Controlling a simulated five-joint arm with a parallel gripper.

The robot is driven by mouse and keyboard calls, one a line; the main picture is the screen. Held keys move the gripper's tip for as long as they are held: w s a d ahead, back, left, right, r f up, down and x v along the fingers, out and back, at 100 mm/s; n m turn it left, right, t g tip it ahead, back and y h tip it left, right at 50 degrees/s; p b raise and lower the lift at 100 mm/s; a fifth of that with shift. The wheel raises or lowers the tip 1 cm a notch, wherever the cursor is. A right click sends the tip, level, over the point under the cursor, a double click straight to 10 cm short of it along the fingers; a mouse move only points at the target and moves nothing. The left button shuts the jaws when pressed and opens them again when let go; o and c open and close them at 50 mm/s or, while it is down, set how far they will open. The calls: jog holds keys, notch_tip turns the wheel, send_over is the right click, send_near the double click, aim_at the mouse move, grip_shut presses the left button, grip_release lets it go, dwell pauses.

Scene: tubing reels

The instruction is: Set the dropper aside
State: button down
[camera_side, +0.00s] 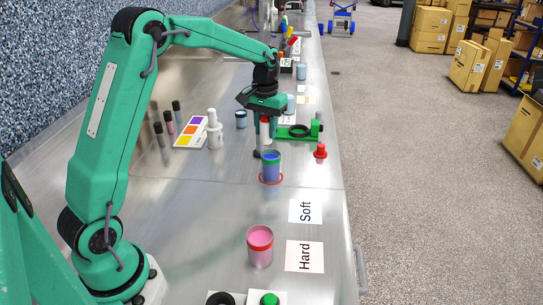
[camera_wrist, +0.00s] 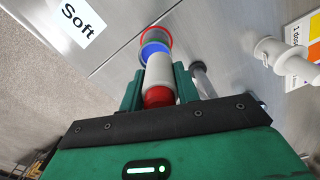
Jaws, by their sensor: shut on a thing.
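My gripper (camera_side: 267,134) is shut on the dropper, a pale cylinder with a red end. The dropper (camera_wrist: 160,78) lies between my two green fingers in the wrist view, its red end nearest the camera. In the side view the dropper (camera_side: 265,127) hangs roughly upright from my gripper, just behind and above a blue cup (camera_side: 271,169). The blue cup has a red ring around its base. It also shows past the dropper's far end in the wrist view (camera_wrist: 152,49). I cannot tell whether the dropper's lower tip touches anything.
A green holder with a dark ring (camera_side: 295,131) and a red-topped piece (camera_side: 320,151) stand to the right. A white bottle (camera_side: 214,135) and a coloured card (camera_side: 190,133) stand left. A pink cup (camera_side: 260,246) stands nearer, beside the "Soft" (camera_side: 306,211) and "Hard" (camera_side: 304,257) cards.

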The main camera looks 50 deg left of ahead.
jog(key=shift+s+a+m, duration=0.4)
jog(key=shift+s+m, duration=0.2)
jog(key=shift+s, duration=0.05)
jog(key=s+a+m, duration=0.5)
jog(key=a+m, duration=0.3)
jog(key=a, duration=0.1)
jog(key=shift+s, duration=0.15)
jog(key=shift+a+r, duration=0.1)
jog(key=c, duration=1.3)
grip_release()
jog(key=shift+o, duration=1.3)
